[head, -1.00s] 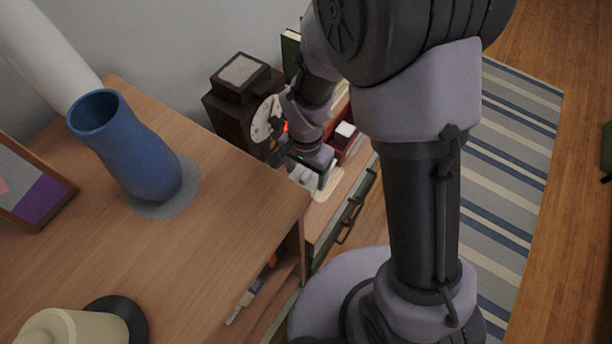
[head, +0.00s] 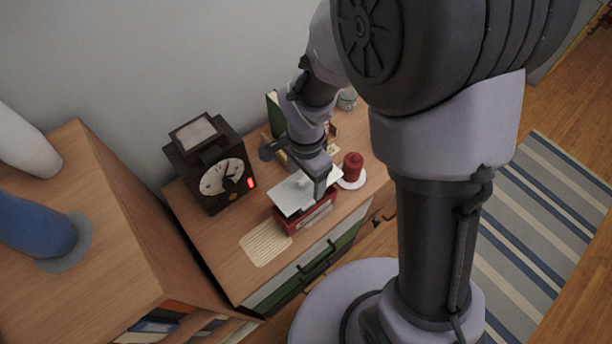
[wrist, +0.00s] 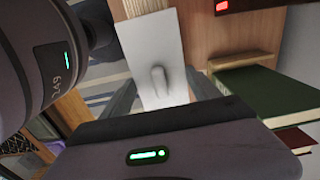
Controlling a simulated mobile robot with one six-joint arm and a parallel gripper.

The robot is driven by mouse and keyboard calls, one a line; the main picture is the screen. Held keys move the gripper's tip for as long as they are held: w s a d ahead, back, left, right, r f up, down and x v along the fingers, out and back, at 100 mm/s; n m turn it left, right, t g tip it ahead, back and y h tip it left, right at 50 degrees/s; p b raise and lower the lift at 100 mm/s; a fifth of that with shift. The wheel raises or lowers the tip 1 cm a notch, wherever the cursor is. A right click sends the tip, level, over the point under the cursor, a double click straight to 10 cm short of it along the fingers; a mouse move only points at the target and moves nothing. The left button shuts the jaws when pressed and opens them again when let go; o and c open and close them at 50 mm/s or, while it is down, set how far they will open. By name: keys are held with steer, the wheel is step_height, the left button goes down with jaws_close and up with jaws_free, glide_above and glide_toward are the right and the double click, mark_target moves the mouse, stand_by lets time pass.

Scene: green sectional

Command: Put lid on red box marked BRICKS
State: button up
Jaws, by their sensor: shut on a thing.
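The red box (head: 318,217) stands on the low wooden cabinet in the head view, a pale label on its front. The flat white lid (head: 288,197) is over the box, offset toward the left and covering most of its top. I cannot tell whether lid and box touch. My gripper (head: 322,184) is at the lid's right part and is shut on it. In the wrist view, the lid (wrist: 146,42) with its raised handle (wrist: 158,82) shows beyond my gripper (wrist: 160,98). The exact contact of the fingertips is hidden.
A dark clock (head: 222,178) stands left of the box. A red candle (head: 352,165) on a white saucer (head: 354,184) is close on the right. A slatted mat (head: 266,244) lies bare at front left. A green book (head: 275,115) and a jar (head: 347,99) stand behind.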

steer(key=shift+a+f+b, duration=0.2)
steer(key=shift+f+b, duration=0.35)
steer(key=shift+f, duration=0.15)
step_height(320, 180, down, 5)
steer(key=b, duration=0.4)
steer(key=shift+f, duration=0.1)
steer(key=shift+f+b, duration=0.55)
steer(key=shift+b, duration=0.55)
stand_by(1.0)
stand_by(0.4)
steer(key=o, duration=1.4)
steer(key=shift+o, duration=0.5)
steer(key=shift+r, duration=0.1)
